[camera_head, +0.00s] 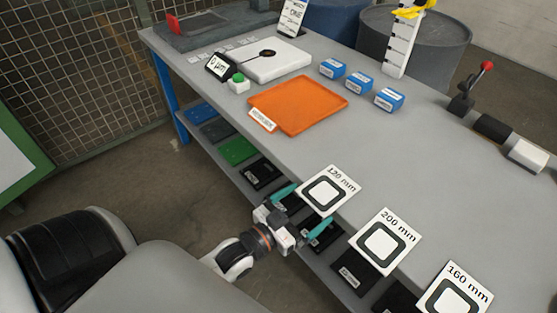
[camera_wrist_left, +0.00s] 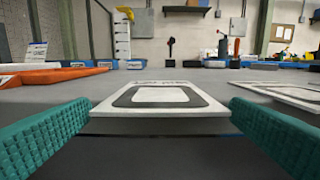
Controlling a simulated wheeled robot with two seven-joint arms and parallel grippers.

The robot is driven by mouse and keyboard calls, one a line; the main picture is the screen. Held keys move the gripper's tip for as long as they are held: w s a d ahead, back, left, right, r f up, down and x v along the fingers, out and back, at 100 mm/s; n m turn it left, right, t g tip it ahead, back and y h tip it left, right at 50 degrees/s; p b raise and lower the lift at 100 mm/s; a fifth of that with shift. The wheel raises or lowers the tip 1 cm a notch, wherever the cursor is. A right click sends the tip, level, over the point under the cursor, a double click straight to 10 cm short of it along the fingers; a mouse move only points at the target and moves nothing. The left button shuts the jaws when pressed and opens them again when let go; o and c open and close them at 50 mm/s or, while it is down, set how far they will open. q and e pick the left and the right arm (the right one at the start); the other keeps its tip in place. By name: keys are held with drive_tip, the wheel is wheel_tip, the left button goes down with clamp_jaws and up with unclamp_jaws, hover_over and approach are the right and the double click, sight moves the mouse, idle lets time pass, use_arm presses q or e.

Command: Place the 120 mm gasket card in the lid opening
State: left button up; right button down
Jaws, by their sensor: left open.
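The 120 mm gasket card (camera_head: 341,175) is a white square card with a black rounded ring, lying at the front edge of the grey table. In the left wrist view the card (camera_wrist_left: 160,113) lies flat straight ahead, its near edge overhanging the table edge. My left gripper (camera_head: 312,204) is open, its teal fingers spread on either side of the card's near edge. In the left wrist view both fingers (camera_wrist_left: 160,106) show, with nothing held between them. I cannot identify a lid opening for certain. My right gripper is not in view.
The 200 mm card (camera_head: 402,227) and 160 mm card (camera_head: 468,274) lie along the same edge to the right. An orange tray (camera_head: 290,112), several blue boxes (camera_head: 359,81) and a white plate with a dark mark (camera_head: 291,66) stand farther back. A shelf with flat pieces (camera_head: 237,151) runs below.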

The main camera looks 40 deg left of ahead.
use_arm(q)
drive_tip(key=v, duration=1.1)
drive_tip(key=s+a+f+g+y, duration=0.1)
drive_tip(key=f+g, duration=0.1)
drive_tip(key=f, duration=0.8)
drive_tip(key=s+a+f+n+g+y, duration=0.1)
drive_tip(key=s+f+g, duration=0.15)
drive_tip(key=f, duration=0.65)
drive_tip(key=s+a+f+g+y, duration=0.1)
drive_tip(key=f+g, duration=0.1)
drive_tip(key=f, duration=0.8)
drive_tip(key=s+d+f+g+y, duration=0.1)
drive_tip(key=s+d+f+g, duration=0.1)
drive_tip(key=s+f+g, duration=0.8)
drive_tip(key=s+f, duration=0.8)
drive_tip(key=f, duration=0.2)
drive_tip(key=shift+s+f+y, duration=0.15)
drive_tip(key=shift+s+y, duration=0.15)
